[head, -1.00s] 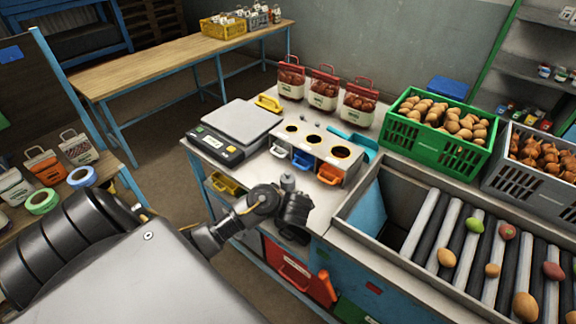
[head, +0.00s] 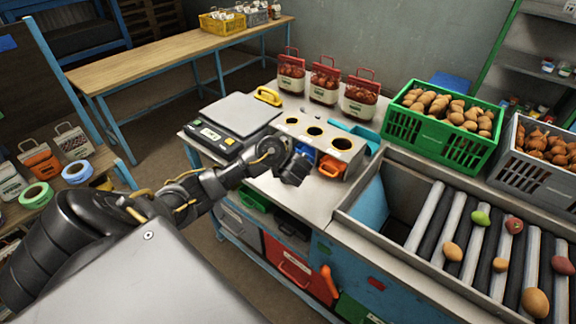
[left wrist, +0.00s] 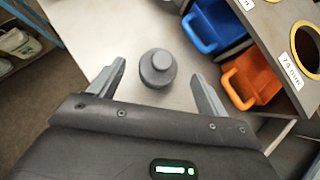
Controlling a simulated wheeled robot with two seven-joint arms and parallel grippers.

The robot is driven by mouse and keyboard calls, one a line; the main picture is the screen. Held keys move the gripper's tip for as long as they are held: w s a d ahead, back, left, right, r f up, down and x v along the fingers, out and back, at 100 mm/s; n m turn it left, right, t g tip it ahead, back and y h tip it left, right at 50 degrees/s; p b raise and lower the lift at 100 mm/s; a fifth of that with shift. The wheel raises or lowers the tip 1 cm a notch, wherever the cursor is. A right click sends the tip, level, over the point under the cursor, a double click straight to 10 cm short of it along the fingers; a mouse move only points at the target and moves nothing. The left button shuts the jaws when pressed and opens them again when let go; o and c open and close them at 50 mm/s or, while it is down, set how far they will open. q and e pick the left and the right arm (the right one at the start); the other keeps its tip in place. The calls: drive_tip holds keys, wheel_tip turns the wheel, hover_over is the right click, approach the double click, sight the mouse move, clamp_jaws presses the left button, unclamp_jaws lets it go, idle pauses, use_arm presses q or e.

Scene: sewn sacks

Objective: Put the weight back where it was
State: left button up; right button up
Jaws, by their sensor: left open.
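The weight (left wrist: 157,68) is a small dark grey cylinder with a knob on top. It stands upright on the pale bench top (left wrist: 130,25) in the left wrist view. My left gripper (left wrist: 160,74) is open, with one finger on each side of the weight. I see a gap to each finger, and cannot tell the height between them. In the head view my left gripper (head: 294,170) is in front of the sizing box, and the weight is hidden by it. My right gripper is not in view.
The sizing box (head: 350,144) with round holes has a blue bin (left wrist: 213,27) and an orange bin (left wrist: 250,78) close to my gripper. A scale (head: 232,122) stands to the left. A roller conveyor (head: 470,240) and a green crate (head: 440,140) are to the right.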

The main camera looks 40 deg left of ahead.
use_arm(q)
drive_tip(key=shift+a+f+b, duration=0.1)
drive_tip(key=shift+f+b, duration=0.15)
drive_tip(key=shift+b, duration=0.1)
drive_tip(key=b+x, duration=0.2)
drive_tip(key=x, duration=0.2)
drive_tip(key=shift+s+b, duration=0.1)
drive_tip(key=shift+b, duration=0.25)
drive_tip(key=shift+w+a+f, duration=0.15)
drive_tip(key=shift+w+f, duration=0.1)
drive_tip(key=shift+f, duration=0.05)
drive_tip(key=shift+r, duration=0.1)
drive_tip(key=shift+s, duration=0.1)
drive_tip(key=shift+c, duration=0.9)
clamp_jaws()
drive_tip(key=shift+r, duration=0.1)
